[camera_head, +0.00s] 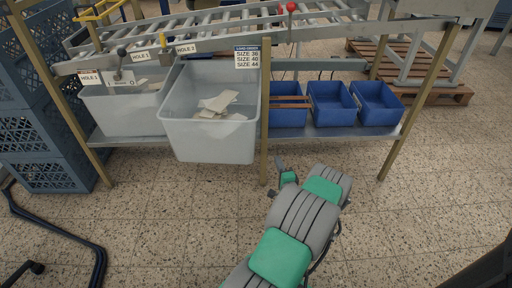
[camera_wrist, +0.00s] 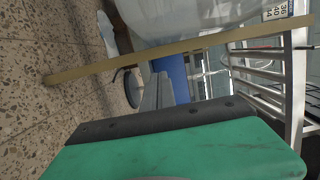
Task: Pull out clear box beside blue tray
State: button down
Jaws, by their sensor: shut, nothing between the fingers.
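The clear box (camera_head: 208,142) beside the blue trays is a translucent bin with pale scraps inside. It sits on the low shelf and sticks out past the front edge, further than its neighbour. A blue tray (camera_head: 288,118) stands to its right, behind a wooden post. In the wrist view the box (camera_wrist: 185,18) fills the top and a blue tray (camera_wrist: 172,72) shows behind the post. My gripper (camera_head: 280,161) is in front of the shelf, right of the box and apart from it.
A wooden post (camera_head: 265,120) stands between the box and the trays. A second clear bin (camera_head: 125,112) sits at left. Two more blue trays (camera_head: 332,104) (camera_head: 377,102) fill the right. Blue crates (camera_head: 40,130) are stacked at far left. The floor in front is open.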

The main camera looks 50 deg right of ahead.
jog(key=w+d+b, duration=0.2)
jog(key=w+b, duration=0.1)
jog(key=w, duration=0.8)
jog(key=shift+w, duration=0.15)
jog(key=shift+w+a, duration=0.8)
jog(key=shift+w, duration=0.15)
